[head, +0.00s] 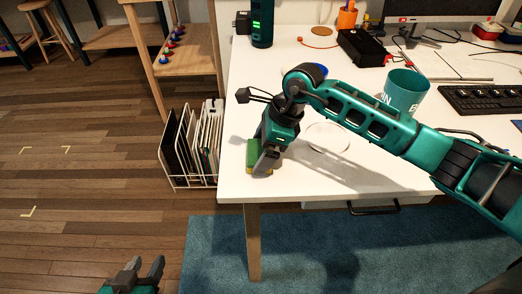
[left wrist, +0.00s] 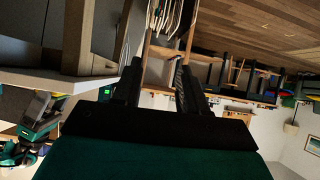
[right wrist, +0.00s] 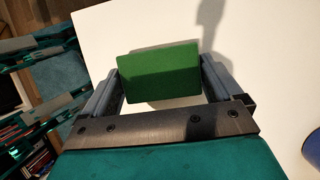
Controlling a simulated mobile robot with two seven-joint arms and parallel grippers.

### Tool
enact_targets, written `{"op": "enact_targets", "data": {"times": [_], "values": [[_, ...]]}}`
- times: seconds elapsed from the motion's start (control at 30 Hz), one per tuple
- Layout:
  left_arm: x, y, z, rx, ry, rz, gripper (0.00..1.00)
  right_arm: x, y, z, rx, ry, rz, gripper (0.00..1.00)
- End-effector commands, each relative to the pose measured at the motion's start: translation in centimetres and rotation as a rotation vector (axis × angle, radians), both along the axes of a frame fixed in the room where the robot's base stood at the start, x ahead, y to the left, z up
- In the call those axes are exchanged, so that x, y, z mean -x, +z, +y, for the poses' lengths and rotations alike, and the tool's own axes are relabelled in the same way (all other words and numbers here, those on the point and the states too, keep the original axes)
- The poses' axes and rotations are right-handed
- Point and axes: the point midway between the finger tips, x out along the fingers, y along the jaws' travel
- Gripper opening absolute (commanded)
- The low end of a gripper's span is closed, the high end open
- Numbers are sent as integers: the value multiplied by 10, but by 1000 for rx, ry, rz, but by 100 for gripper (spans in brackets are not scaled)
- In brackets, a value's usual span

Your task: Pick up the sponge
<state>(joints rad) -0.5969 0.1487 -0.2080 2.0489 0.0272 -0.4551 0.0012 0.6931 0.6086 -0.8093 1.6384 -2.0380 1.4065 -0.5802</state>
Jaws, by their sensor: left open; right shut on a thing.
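The sponge is a small block with a green face and a yellow layer; in the head view the sponge (head: 252,154) is at the desk's front left corner. In the right wrist view the green face of the sponge (right wrist: 158,73) fills the space between the two fingers. My right gripper (head: 262,158) is shut on it, with one finger on each side. I cannot tell whether the sponge touches the desk. My left gripper (head: 141,272) is open and empty, low over the floor at the bottom of the head view; its spread fingers (left wrist: 158,85) show in the left wrist view.
The white desk (head: 310,185) holds a teal mug (head: 405,90), a keyboard (head: 485,99), a black box (head: 362,47) and a glass-like round item (head: 328,137). A wire rack of files (head: 195,145) stands on the floor left of the desk. The wooden floor farther left is clear.

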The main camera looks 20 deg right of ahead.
Motion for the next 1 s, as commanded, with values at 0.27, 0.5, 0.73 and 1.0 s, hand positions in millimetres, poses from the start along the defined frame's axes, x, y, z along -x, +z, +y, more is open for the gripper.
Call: {"op": "enact_targets", "data": {"times": [0.27, 0.5, 0.73, 1.0], "values": [[0, 5, 1, -1, 3, -3, 43, -1, 38, -1, 1, 1, -6, 64], [0, 9, 5, -8, 10, -5, 43, -1, 107, 0, 1, 0, -9, 64], [4, 5, 10, -17, 16, 5, 43, -1, 164, 0, 1, -1, -5, 64], [6, 5, 10, -19, 17, 9, 43, 0, 195, 0, 0, 0, 0, 64]]}}
